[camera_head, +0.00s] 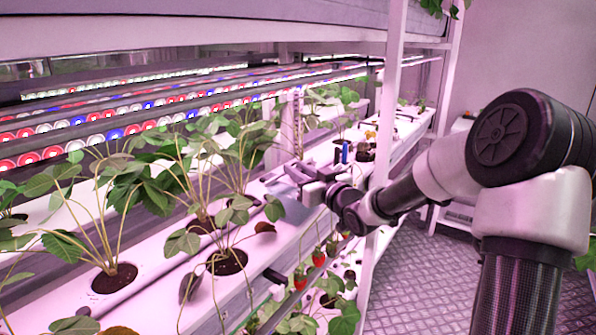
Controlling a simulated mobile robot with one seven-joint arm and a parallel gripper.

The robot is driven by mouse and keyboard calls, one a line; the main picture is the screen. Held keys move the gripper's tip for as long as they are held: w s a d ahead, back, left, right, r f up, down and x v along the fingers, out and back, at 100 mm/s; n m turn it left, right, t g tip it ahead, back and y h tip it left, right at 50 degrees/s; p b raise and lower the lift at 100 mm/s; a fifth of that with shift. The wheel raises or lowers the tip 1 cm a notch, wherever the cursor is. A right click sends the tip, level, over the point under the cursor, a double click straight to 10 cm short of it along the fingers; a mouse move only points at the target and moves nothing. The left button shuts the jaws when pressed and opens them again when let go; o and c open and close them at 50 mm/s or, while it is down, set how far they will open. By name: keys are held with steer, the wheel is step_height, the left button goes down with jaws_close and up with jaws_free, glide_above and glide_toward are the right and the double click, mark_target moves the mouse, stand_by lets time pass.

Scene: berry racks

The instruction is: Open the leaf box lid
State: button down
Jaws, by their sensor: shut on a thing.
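My gripper (292,172) is at the middle of the picture, at the end of my arm reaching in from the right. It is low over the white planting shelf, beside the strawberry plants. It is shut on a small pale part that seems to be the leaf box lid (277,187). The lid is small in view and partly hidden by the fingers, so its tilt and how far it stands open cannot be told. The inside of the leaf box is not visible.
Strawberry plants (228,262) grow in holes in the white shelf (150,300) at left, with leaves close to my gripper. Red berries (318,258) hang below the shelf edge. A white rack post (390,90) stands close to my arm. The tiled floor (430,280) is clear.

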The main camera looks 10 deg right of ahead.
steer(key=w+d+p, duration=0.1)
steer(key=w+d, duration=0.2)
steer(key=c, duration=1.5)
jaws_free()
steer(key=shift+c, duration=0.2)
steer(key=shift+s, duration=0.1)
steer(key=p+v, duration=0.1)
steer(key=v, duration=1.6)
steer(key=shift+s+d, duration=0.1)
